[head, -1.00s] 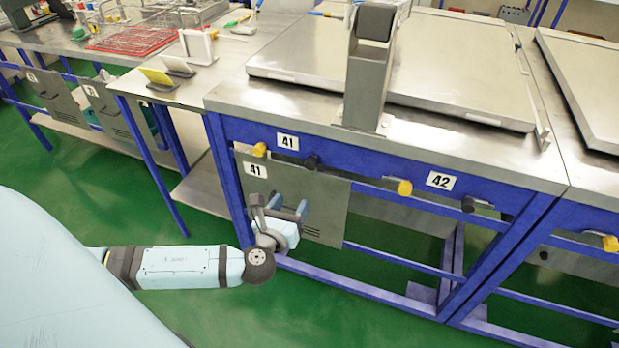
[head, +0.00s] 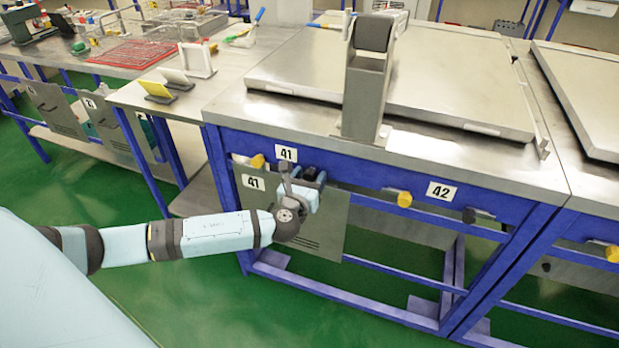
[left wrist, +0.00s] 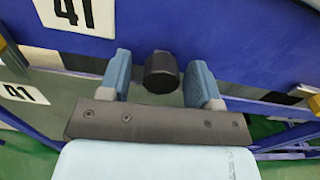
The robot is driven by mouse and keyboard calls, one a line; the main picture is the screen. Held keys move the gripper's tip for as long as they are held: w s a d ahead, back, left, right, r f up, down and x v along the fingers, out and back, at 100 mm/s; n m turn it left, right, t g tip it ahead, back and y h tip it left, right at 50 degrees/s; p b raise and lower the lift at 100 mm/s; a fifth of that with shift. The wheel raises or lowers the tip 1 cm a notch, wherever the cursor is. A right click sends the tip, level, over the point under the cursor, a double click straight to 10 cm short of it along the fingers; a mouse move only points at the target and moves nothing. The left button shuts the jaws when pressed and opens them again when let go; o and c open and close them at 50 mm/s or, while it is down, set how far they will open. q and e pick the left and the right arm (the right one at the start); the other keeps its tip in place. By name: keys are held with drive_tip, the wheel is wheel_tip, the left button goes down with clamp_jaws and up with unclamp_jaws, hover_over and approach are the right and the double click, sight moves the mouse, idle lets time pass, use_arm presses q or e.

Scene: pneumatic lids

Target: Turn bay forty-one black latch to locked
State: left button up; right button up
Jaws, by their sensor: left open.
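The black latch (left wrist: 161,73) of bay forty-one is a dark round knob on the blue front rail, right of the "41" label (head: 286,153). My left gripper (left wrist: 161,82) is open, with one blue finger on each side of the knob in the left wrist view. I cannot tell whether the fingers touch it. In the head view my left gripper (head: 305,180) is up at the rail and partly hides the knob. My right gripper is not in view.
A yellow knob (head: 257,161) is left of the label. Another yellow knob (head: 404,199) and black knob (head: 469,215) flank the "42" label (head: 441,190). A grey panel (head: 330,226) hangs below the rail. A steel lid (head: 440,70) lies on the bench top.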

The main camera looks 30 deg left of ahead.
use_arm(q)
drive_tip(key=c, duration=0.9)
drive_tip(key=shift+r+m+p, duration=0.2)
drive_tip(key=shift+m+p, duration=0.1)
drive_tip(key=shift+p, duration=0.65)
drive_tip(key=shift+c, duration=0.2)
drive_tip(key=shift+f, duration=0.2)
drive_tip(key=o, duration=0.9)
drive_tip(key=shift+o, duration=0.2)
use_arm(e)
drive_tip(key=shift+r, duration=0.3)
